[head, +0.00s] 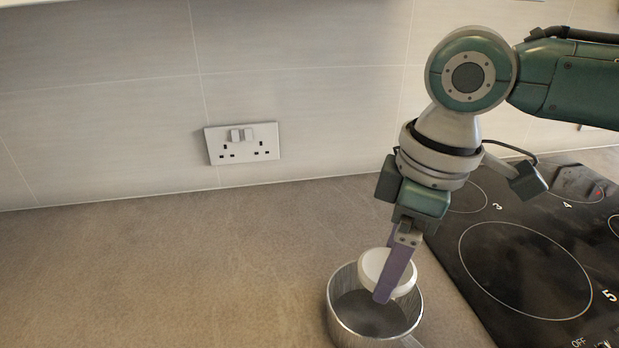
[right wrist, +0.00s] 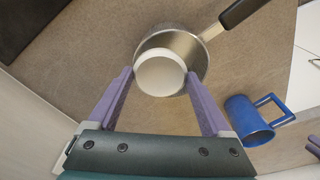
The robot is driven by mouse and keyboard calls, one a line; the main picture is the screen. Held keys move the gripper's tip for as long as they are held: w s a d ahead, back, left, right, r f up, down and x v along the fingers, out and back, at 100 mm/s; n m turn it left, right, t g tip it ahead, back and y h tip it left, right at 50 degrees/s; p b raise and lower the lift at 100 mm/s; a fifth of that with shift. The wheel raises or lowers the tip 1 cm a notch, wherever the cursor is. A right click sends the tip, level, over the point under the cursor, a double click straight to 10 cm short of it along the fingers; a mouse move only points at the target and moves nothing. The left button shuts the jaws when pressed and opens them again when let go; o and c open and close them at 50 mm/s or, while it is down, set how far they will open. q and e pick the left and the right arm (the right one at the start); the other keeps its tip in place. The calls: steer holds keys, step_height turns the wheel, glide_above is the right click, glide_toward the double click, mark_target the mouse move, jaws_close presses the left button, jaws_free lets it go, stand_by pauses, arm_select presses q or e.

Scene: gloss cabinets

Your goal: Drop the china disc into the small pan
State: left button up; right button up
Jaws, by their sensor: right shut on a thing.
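The china disc (head: 372,264) is white and round. My right gripper (head: 385,290) is shut on it, with a purple finger on each side. The disc is tilted in the head view, over the small pan's opening. The small pan (head: 366,318) is silver metal and stands upright on the worktop. In the right wrist view the disc (right wrist: 160,76) sits between the fingertips (right wrist: 158,78) and covers part of the pan (right wrist: 198,52). I cannot tell how far the disc is below or above the rim.
A black hob (head: 525,270) with marked rings lies right of the pan. A double wall socket (head: 242,143) is on the tiled wall. In the right wrist view the pan's black handle (right wrist: 243,12) points up right and a blue mug (right wrist: 247,120) lies nearby. The worktop at left (head: 160,270) is clear.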

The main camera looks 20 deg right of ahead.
steer(key=o, duration=1.2)
steer(key=shift+c, duration=0.2)
step_height(320, 180, up, 10)
steer(key=shift+s+d+p, duration=0.35)
steer(key=shift+s+d, duration=0.05)
steer(key=shift+s, duration=0.05)
steer(key=s+a+f+m+t+y, duration=0.1)
steer(key=s+a+f, duration=0.2)
steer(key=a, duration=0.2)
steer(key=s+a+f+t+y, duration=0.1)
steer(key=s+a+f, duration=0.3)
steer(key=a, duration=0.1)
steer(key=s+d+f+m+h+p, duration=0.1)
steer(key=s+d+m+h+p, duration=0.15)
steer(key=s+d+m, duration=0.45)
step_height(320, 180, up, 37)
steer(key=a+n+p, duration=0.1)
steer(key=p, duration=3.5)
steer(key=shift+s+a+t, duration=0.15)
steer(key=shift+s+t, duration=0.15)
steer(key=shift+s, duration=0.15)
